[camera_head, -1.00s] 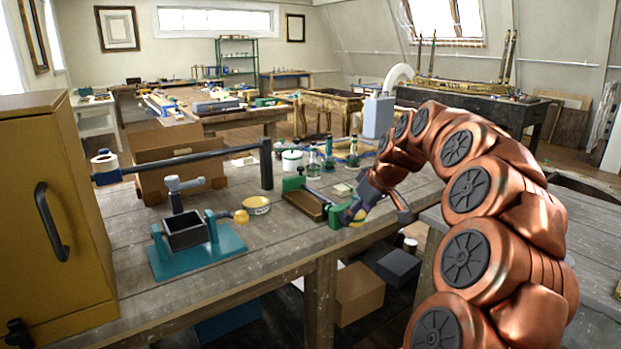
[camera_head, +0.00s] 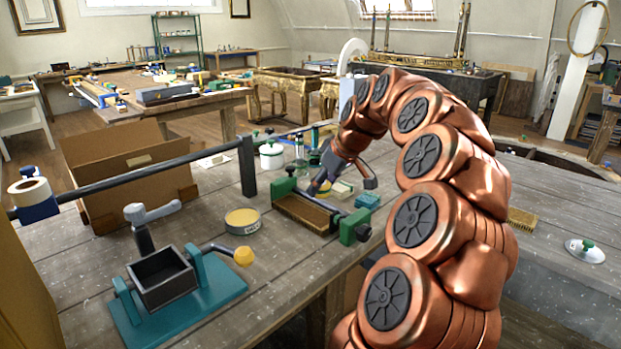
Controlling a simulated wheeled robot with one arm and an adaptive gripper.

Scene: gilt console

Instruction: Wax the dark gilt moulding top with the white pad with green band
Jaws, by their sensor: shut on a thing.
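The dark gilt moulding (camera_head: 303,212) lies in a green clamp (camera_head: 355,228) near the front edge of the workbench, its long top face up. My gripper (camera_head: 318,186) points down just behind the moulding, close to its far edge. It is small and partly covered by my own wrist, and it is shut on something. The white pad with green band is hardly visible at the fingertips, so I cannot tell whether it touches the moulding.
A teal block (camera_head: 367,200) and a pale block (camera_head: 342,189) lie right of my gripper. A yellow tin (camera_head: 242,221) stands left of the clamp. A teal vise (camera_head: 180,290) is at front left. A dark bar (camera_head: 150,175) crosses before a cardboard box (camera_head: 130,165).

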